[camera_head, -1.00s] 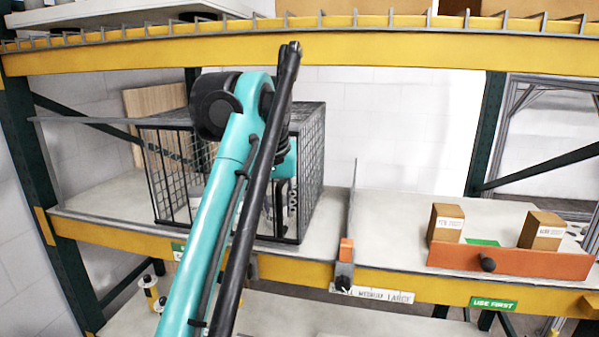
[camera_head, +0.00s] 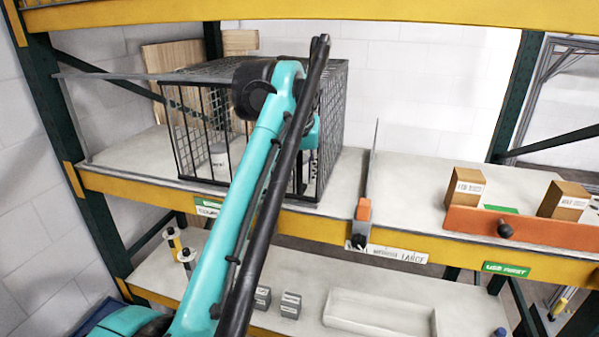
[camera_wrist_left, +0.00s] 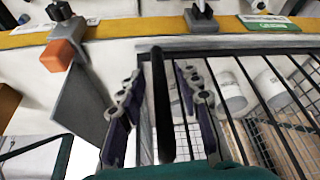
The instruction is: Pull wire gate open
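The wire cage (camera_head: 332,112) stands on the middle shelf, with its barred front, the wire gate (camera_head: 174,130), facing me. The gate looks closed. My left arm reaches in front of the cage's right part and hides its gripper in the head view. In the left wrist view my left gripper (camera_wrist_left: 160,108) is open, one finger on each side of a thick black upright bar (camera_wrist_left: 158,85) at the gate's end. Gaps show between bar and fingers. White containers (camera_wrist_left: 232,93) show behind the gate's bars; a white one also shows inside the cage in the head view (camera_head: 218,160). My right gripper is not in view.
A thin grey divider plate (camera_head: 372,165) with an orange block (camera_head: 363,210) stands just right of the cage. Further right, cardboard boxes (camera_head: 465,187) sit behind an orange front panel (camera_head: 520,228). The yellow shelf beam (camera_head: 310,226) runs below the cage. A lower shelf holds small boxes.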

